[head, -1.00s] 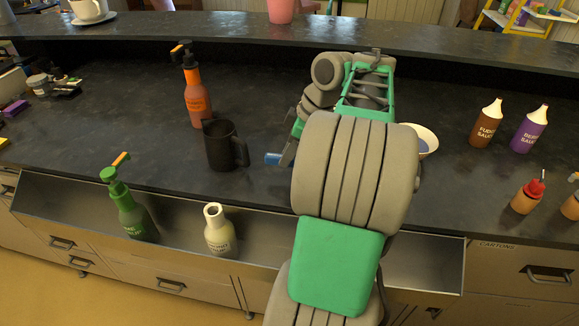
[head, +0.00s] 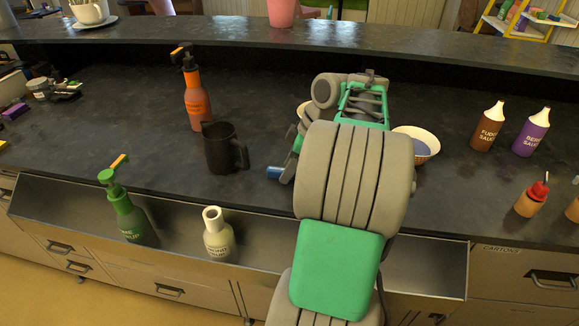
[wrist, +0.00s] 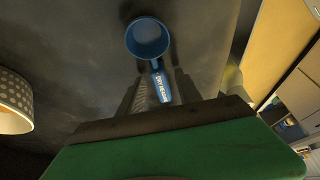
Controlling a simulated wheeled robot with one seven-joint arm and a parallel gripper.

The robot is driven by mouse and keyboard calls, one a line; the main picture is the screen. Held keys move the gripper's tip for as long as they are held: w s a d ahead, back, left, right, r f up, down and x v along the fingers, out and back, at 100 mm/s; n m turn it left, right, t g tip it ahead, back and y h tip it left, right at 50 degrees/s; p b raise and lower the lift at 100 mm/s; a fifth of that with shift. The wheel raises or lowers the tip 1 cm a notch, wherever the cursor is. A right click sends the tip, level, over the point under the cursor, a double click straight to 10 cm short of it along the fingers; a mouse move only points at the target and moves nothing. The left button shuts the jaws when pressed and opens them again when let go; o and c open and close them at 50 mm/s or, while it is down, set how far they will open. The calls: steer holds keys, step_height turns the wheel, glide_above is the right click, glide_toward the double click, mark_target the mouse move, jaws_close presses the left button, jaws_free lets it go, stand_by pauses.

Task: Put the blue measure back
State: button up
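The blue measure (wrist: 148,39) shows in the wrist view as a round cup, its lettered handle (wrist: 160,86) running back between my gripper's fingers. In the head view only a small blue part of the measure (head: 274,172) shows left of my gripper's finger (head: 288,168), right of the dark mug; my arm hides the rest. It is over the dark counter (head: 120,115); I cannot tell whether it touches.
A dark mug (head: 220,150) and an orange bottle (head: 197,98) stand to the left. A bowl (head: 418,146) is right of my arm; another bowl's rim shows behind it. A green bottle (head: 128,212) and a cream bottle (head: 217,236) stand in the front trough (head: 70,205). Sauce bottles (head: 488,127) stand at right.

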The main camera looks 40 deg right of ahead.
steer(key=shift+r+p, duration=0.3)
steer(key=shift+r, duration=0.05)
steer(key=p+v, duration=0.5)
steer(key=v, duration=0.7)
steer(key=w+a+m, duration=0.1)
steer(key=w+a, duration=0.4)
steer(key=a, duration=0.4)
steer(key=a+f+m, duration=0.1)
steer(key=a, duration=0.5)
steer(key=s+a+f+m, duration=0.1)
steer(key=a, duration=0.4)
steer(key=a+f+m+h, duration=0.1)
steer(key=a+f+m, duration=0.1)
steer(key=a, duration=0.4)
steer(key=shift+s+a+f, duration=0.15)
steer(key=shift+a, duration=0.25)
steer(key=s+a+f+m+h, duration=0.1)
steer(key=s+a+f+m, duration=0.1)
steer(key=s+f, duration=0.3)
steer(key=shift+s+a+h, duration=0.4)
steer(key=shift+s, duration=0.2)
